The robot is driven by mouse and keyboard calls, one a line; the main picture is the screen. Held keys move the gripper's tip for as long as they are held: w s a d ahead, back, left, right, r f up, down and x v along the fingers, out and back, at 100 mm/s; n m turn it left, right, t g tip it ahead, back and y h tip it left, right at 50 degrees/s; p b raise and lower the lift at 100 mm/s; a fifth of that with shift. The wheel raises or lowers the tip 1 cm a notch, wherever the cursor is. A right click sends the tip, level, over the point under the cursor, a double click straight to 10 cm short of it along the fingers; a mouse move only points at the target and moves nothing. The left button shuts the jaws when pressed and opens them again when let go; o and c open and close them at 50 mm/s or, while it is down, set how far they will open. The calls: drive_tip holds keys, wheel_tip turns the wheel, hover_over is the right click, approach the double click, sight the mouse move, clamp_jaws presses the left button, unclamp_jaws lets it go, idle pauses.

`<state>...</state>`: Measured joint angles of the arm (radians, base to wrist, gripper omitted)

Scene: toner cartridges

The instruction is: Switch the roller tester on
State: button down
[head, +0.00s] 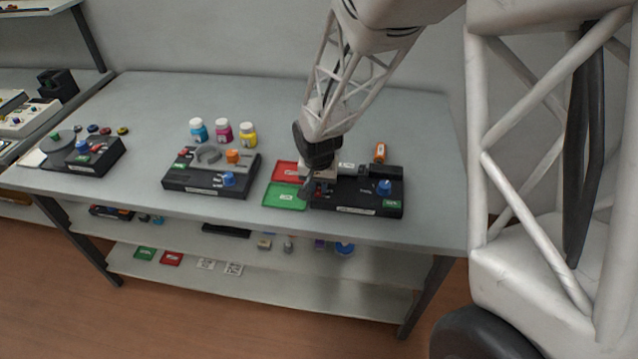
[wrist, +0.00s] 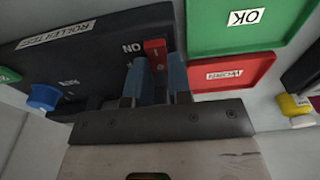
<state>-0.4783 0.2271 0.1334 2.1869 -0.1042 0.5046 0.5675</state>
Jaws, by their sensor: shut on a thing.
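The roller tester (head: 345,196) is a black box with a blue knob (head: 384,187), at the right of the table in the head view. It also fills the upper left of the wrist view (wrist: 90,45), where its label reads upside down. A red switch (wrist: 155,47) stands beside its "ON" mark. My gripper (wrist: 160,72) is at the switch, with its fingers shut on it. In the head view my gripper (head: 308,188) is at the tester's left end and hides the switch. Which way the switch is set cannot be told.
A red tray (head: 283,169) and a green tray (head: 284,196) marked OK lie left of the tester. An orange item (head: 380,152) stands behind it. A second black device (head: 205,185), several bottles (head: 222,131) and a third device (head: 90,158) are further left.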

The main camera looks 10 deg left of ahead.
sight(318, 191)
drive_tip(key=shift+s, duration=0.1)
idle(0.3)
drive_tip(key=c, duration=1)
unclamp_jaws()
drive_tip(key=shift+c, duration=0.2)
drive_tip(key=shift+r, duration=0.15)
drive_tip(key=shift+s+r, duration=0.15)
drive_tip(key=shift+r, duration=1.1)
drive_tip(key=shift+s+r, duration=0.2)
drive_tip(key=shift+r, duration=1.05)
drive_tip(key=shift+s+r, duration=0.15)
drive_tip(key=shift+r, duration=1.1)
